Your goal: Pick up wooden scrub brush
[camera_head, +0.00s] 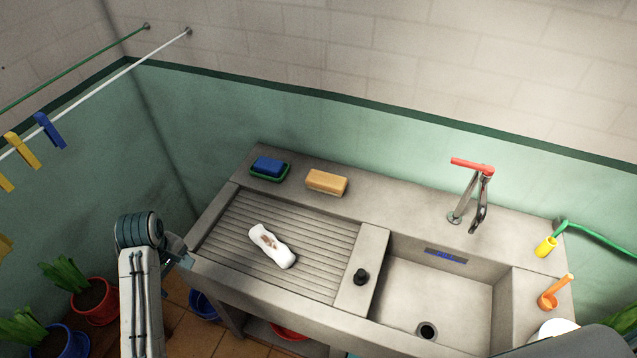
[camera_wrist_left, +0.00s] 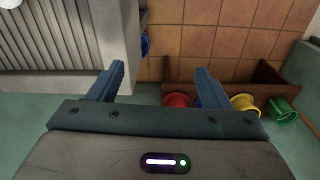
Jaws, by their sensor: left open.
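The wooden scrub brush (camera_head: 327,182) appears to be the tan, block-shaped thing lying on the back ledge of the stone sink counter; its bristles cannot be made out. My left gripper (camera_head: 178,258) is off the counter's left front edge, well to the left of and below the brush in the head view. In the left wrist view the left gripper (camera_wrist_left: 160,72) has its two blue-grey fingers wide apart with nothing between them. The brush does not show in that view. My right gripper is not seen.
A blue block sits in a green dish (camera_head: 270,169) left of the brush. A white, brown-stained item (camera_head: 272,246) lies on the ribbed drainboard (camera_head: 225,228). A black plug (camera_head: 361,276), a red-handled tap (camera_head: 472,168) and the basin are to the right. Potted plants (camera_head: 93,298) stand lower left.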

